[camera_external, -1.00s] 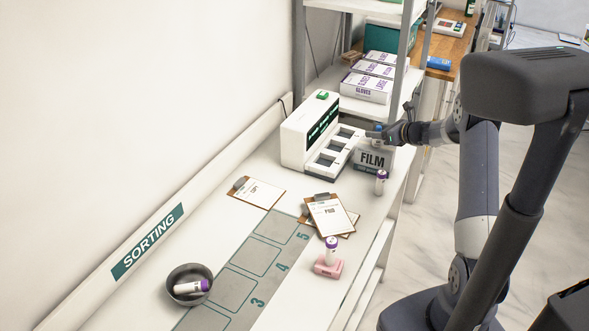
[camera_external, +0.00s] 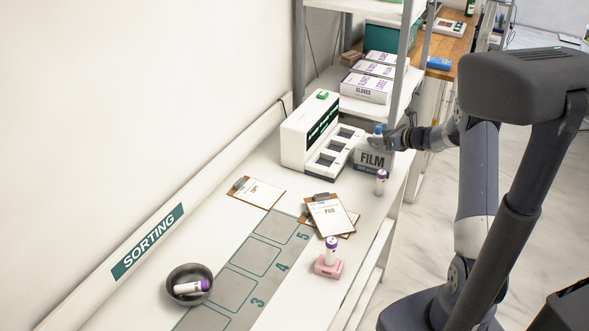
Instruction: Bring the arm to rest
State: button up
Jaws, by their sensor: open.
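My gripper (camera_external: 378,143) is at the end of my arm, above and beside the grey box marked FILM (camera_external: 373,159). It is open, though its fingers are small in this view. A small blue-topped thing (camera_external: 379,129) shows just behind the fingers; I cannot tell whether it touches them. My arm reaches in from the right over the edge of the white counter (camera_external: 290,212).
A white device with several slots (camera_external: 318,135) stands left of my gripper. A purple-capped vial (camera_external: 381,182) stands near the counter edge, and another (camera_external: 331,250) on a pink block (camera_external: 328,266). Clipboards (camera_external: 330,214), a bowl (camera_external: 176,277) and glove boxes (camera_external: 366,88) are around.

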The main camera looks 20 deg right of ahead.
jog(key=b+v, duration=0.1)
jog(key=v, duration=1)
jog(key=p+x, duration=0.1)
jog(key=x, duration=1)
jog(key=shift+w+a, duration=0.25)
jog(key=shift+w+r+p, duration=0.15)
jog(key=shift+w+p, duration=0.05)
jog(key=shift+p, duration=0.2)
notch_tip(320, 180, up, 10)
jog(key=shift+s+r, duration=0.1)
jog(key=w+a+f+n+g+y+b, duration=0.1)
jog(key=a+f+n+g+y+b, duration=0.2)
jog(key=a, duration=2.7)
jog(key=s+a+f+n+g+y, duration=0.1)
jog(key=s+a+f, duration=0.1)
jog(key=s+a, duration=0.4)
jog(key=s+a+f+n+g+y+b, duration=0.1)
jog(key=s+a, duration=0.6)
jog(key=a, duration=1)
jog(key=s+a+f+n+g+y+b, duration=0.1)
jog(key=s+a+f+n, duration=0.1)
jog(key=s+a+f, duration=0.2)
jog(key=s+a, duration=0.3)
jog(key=a, duration=0.4)
jog(key=shift+s+a+f, duration=0.15)
jog(key=shift+a+f, duration=0.2)
